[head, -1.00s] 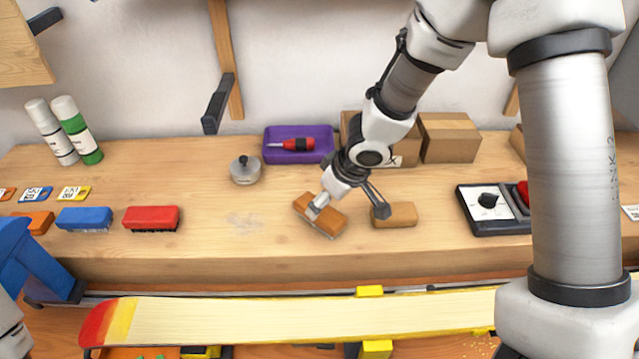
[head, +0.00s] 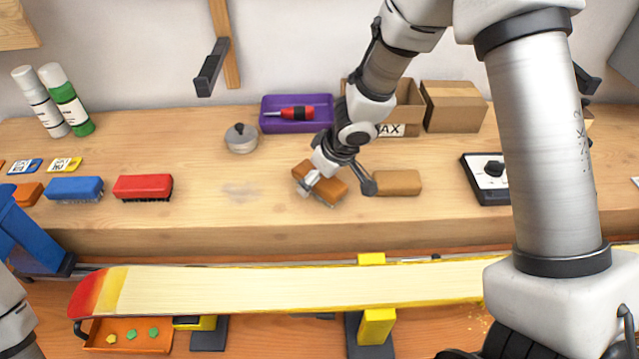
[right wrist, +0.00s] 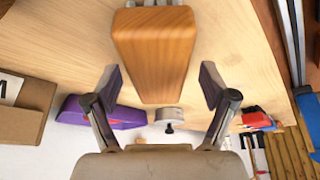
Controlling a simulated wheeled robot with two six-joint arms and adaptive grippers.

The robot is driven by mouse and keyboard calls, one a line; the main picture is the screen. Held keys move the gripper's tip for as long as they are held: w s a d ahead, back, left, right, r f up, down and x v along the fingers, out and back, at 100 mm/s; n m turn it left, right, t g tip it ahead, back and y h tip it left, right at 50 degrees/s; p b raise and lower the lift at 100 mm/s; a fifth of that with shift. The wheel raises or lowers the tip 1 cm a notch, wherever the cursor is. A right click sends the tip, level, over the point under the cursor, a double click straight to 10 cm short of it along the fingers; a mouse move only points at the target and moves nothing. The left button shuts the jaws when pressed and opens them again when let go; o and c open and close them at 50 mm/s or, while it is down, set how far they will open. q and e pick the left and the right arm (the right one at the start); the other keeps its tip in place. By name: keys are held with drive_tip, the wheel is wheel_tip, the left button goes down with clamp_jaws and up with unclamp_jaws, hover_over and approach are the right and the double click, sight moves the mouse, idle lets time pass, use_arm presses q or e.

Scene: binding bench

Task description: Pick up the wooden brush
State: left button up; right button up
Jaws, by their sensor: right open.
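The wooden brush (head: 334,191) lies on the bench top, set at a slant, with its brown wooden back up. My right gripper (head: 342,182) is right over it and open, and hides part of it. In the right wrist view the brush's wooden back (right wrist: 153,52) fills the upper middle. Its near end reaches between the two spread fingertips of my right gripper (right wrist: 160,85), with gaps on both sides. I cannot tell whether a finger touches it. My left gripper is out of view.
A plain brown block (head: 398,183) lies close right of the brush. A red brush (head: 142,187), a blue brush (head: 75,188), a round metal tin (head: 241,140) and a purple tray (head: 270,124) are farther left or behind. A ski (head: 240,290) runs along the front.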

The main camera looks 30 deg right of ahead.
drive_tip(key=shift+w+d+f, duration=0.1)
drive_tip(key=shift+w+f, duration=0.15)
drive_tip(key=shift+f, duration=0.15)
drive_tip(key=shift+s+r, duration=0.1)
drive_tip(key=shift+s, duration=0.05)
drive_tip(key=c, duration=1.4)
wheel_tip(320, 180, up, 11)
drive_tip(key=p, duration=1)
drive_tip(key=shift+f, duration=0.25)
